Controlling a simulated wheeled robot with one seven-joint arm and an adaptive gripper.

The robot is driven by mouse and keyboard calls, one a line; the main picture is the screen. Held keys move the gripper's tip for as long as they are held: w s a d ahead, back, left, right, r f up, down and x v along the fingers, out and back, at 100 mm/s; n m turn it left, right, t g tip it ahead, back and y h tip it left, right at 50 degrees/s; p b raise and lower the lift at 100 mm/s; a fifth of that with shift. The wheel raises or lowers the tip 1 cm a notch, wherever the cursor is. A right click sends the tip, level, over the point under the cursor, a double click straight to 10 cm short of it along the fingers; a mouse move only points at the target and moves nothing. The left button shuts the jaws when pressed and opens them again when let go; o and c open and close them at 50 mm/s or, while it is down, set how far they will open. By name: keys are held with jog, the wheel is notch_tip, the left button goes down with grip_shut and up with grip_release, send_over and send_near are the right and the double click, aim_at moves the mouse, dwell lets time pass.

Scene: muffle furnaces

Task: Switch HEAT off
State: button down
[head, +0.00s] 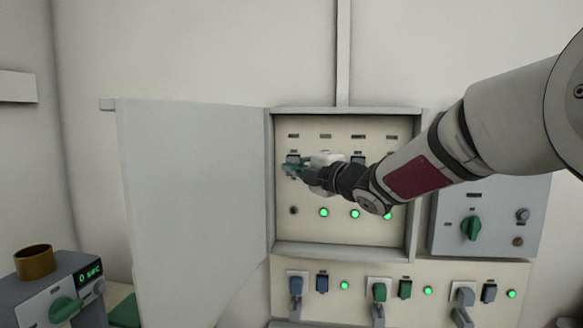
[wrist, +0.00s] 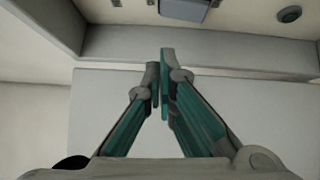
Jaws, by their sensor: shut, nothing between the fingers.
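An open wall cabinet (head: 270,190) holds a cream panel (head: 335,228) with a row of switches under small labels. The labels are too small to read, so I cannot tell which switch is HEAT. My gripper (head: 288,169) is shut and empty at the leftmost switch (head: 293,157), just below or in front of it; I cannot tell if they touch. The lamp below this switch (head: 294,210) is dark. Another dark switch (head: 358,157) shows further right; my arm hides others. In the wrist view, my gripper's fingers (wrist: 161,65) are together below a switch (wrist: 184,9), with an unlit lamp (wrist: 289,14) beside it.
The cabinet door (head: 192,200) stands wide open on the left. Lit green lamps (head: 323,212) line the panel. Below are more switches and lamps (head: 344,285). A box with a green knob (head: 471,228) is on the right. A device with a brass cup (head: 35,262) stands lower left.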

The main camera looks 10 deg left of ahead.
jog(key=r+v, duration=0.1)
jog(key=v, duration=0.7)
jog(key=shift+a+r, duration=0.1)
jog(key=shift+r, duration=0.05)
jog(key=s+d+f+m+h+p, duration=0.1)
jog(key=s+d+m+h, duration=0.5)
jog(key=d+m, duration=0.25)
jog(key=s+d+f+m+h+p, duration=0.2)
jog(key=s+d+m+h, duration=0.45)
jog(key=d, duration=0.35)
jog(key=s+d+f+m+g, duration=0.1)
jog(key=s+f+m+g, duration=0.2)
jog(key=s, duration=0.6)
jog(key=s+d+f+m+g+p, duration=0.1)
jog(key=s+f+m+g, duration=0.2)
jog(key=s, duration=0.7)
jog(key=s+d+f+m+g+p, duration=0.1)
jog(key=s+f+m+g, duration=0.2)
jog(key=s, duration=0.7)
notch_tip(320, 180, down, 3)
jog(key=m, duration=0.3)
jog(key=shift+d+r, duration=0.2)
jog(key=shift+d, duration=0.2)
